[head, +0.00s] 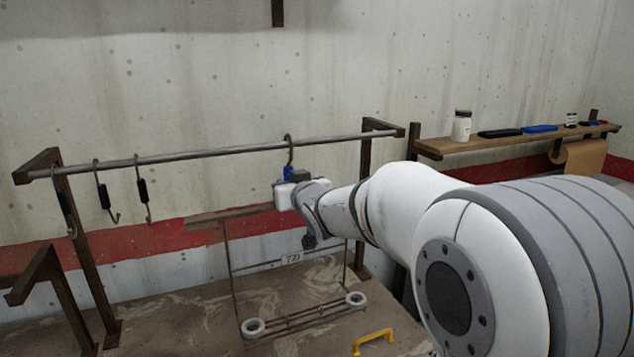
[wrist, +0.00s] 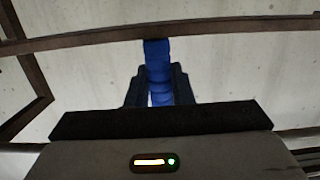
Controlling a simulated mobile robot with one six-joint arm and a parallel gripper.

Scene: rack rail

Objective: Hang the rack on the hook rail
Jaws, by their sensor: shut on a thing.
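In the wrist view my gripper (wrist: 157,88) is shut on the blue grip (wrist: 157,62) of the rack. The rack's dark hook (head: 289,147) rises from this grip and overlaps the rail; I cannot tell whether it bears on it. The rack (head: 228,255) hangs below, with thin side rods, a tag reading about 730 and white rings at its lower corners.
Several black-gripped hooks (head: 142,195) hang on the rail's left part. A yellow handle (head: 373,341) lies on the brown surface (head: 180,325) below. A wooden shelf (head: 500,143) with a white jar (head: 461,126) and dark and blue items is at right.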

